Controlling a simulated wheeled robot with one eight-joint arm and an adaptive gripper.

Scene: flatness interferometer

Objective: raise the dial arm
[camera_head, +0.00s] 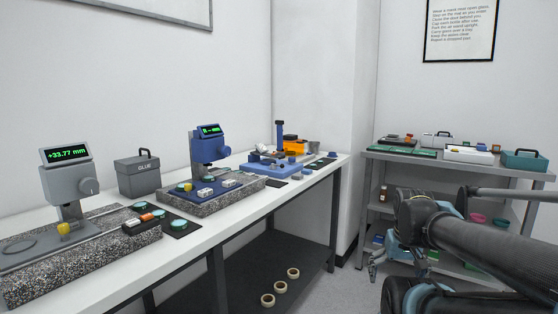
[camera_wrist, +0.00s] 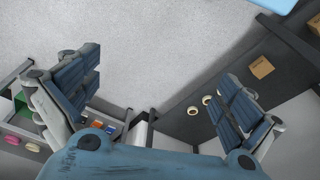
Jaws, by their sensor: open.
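A grey dial gauge (camera_head: 68,182) stands on a speckled granite base at the left of the bench, its green display reading +33.77 mm. A yellow part (camera_head: 64,229) sits below its head. A blue gauge (camera_head: 207,148) with a green display stands on a second granite base farther along. I cannot tell for certain which carries the dial arm. My gripper (camera_head: 388,254) hangs at the right of the head view, well away from both gauges. In the wrist view my gripper (camera_wrist: 158,85) is open and empty, pointing toward the floor.
A white bench (camera_head: 217,228) runs along the left wall, holding a grey glue box (camera_head: 138,176) and small discs. A grey shelf unit (camera_head: 460,165) with trays stands behind my arm. Tape rolls (camera_head: 280,287) lie on the bench's lower shelf. The floor (camera_wrist: 150,40) below my gripper is clear.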

